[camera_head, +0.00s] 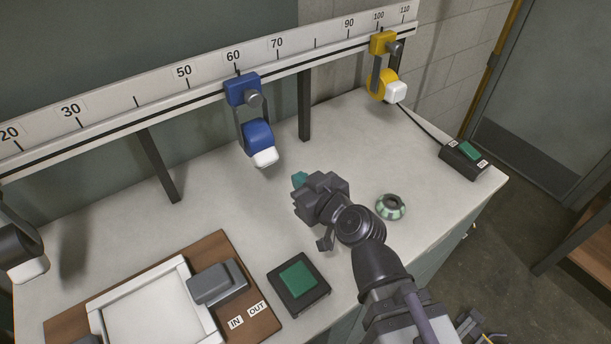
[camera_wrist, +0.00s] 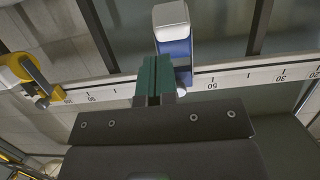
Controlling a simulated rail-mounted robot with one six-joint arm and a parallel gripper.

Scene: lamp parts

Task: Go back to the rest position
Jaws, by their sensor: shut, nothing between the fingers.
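My gripper (camera_head: 299,180) is above the table in the head view, in front of and below the blue lamp, apart from everything. Its teal fingers (camera_wrist: 154,80) are together and empty in the wrist view. The blue lamp (camera_head: 257,136) hangs from the ruler rail near the 60 mark, its white end (camera_head: 265,157) pointing down. It also shows in the wrist view (camera_wrist: 174,48), partly behind the fingers. The yellow lamp (camera_head: 384,78) hangs near the 100 mark and shows at the left of the wrist view (camera_wrist: 21,69).
The rail (camera_head: 206,80) runs along the back. A green-topped box (camera_head: 299,281), a wooden board (camera_head: 215,245) with a white frame and grey block, and a green-and-white ring (camera_head: 391,207) lie on the table (camera_head: 215,205). A switch box (camera_head: 470,158) sits at right. A dark lamp (camera_head: 20,250) is at far left.

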